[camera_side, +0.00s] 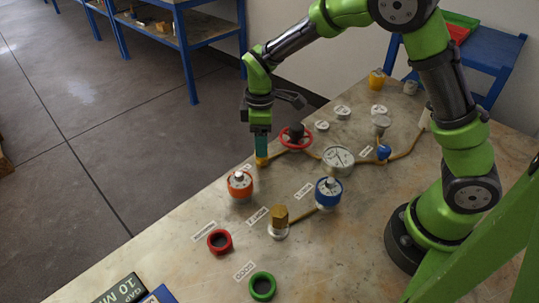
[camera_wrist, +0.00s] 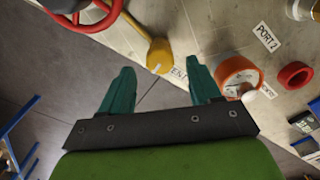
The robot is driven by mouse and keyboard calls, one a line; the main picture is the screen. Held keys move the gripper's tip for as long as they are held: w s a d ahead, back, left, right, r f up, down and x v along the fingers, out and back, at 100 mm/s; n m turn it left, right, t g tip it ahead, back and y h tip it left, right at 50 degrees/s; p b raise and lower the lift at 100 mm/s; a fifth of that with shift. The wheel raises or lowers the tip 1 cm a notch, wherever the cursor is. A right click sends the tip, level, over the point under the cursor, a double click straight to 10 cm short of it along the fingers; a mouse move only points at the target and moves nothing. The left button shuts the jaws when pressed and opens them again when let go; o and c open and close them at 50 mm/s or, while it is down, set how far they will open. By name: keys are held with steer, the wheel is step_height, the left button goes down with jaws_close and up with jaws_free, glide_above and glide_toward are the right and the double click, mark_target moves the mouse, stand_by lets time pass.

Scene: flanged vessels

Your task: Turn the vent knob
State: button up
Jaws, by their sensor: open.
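A yellow knob-like end (camera_wrist: 160,55) of a pipe lies just beyond my fingertips in the wrist view, beside a white label (camera_wrist: 179,75) partly hidden by a finger, with "EN" readable. I take it as the vent knob. In the side view its yellow part (camera_side: 262,161) shows right under my gripper (camera_side: 261,153), at the table's far-left edge. My gripper is open, with its two teal fingers apart in the wrist view (camera_wrist: 162,78). It points down, and nothing is between the fingers. I cannot tell whether the fingers touch the knob.
An orange-banded vessel (camera_side: 240,186) stands close by, near the right finger in the wrist view. Red (camera_side: 220,242) and green (camera_side: 262,286) rings lie in front.

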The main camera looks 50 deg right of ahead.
steer(key=shift+f, duration=1.4)
steer(key=shift+c, duration=0.4)
steer(key=c, duration=1)
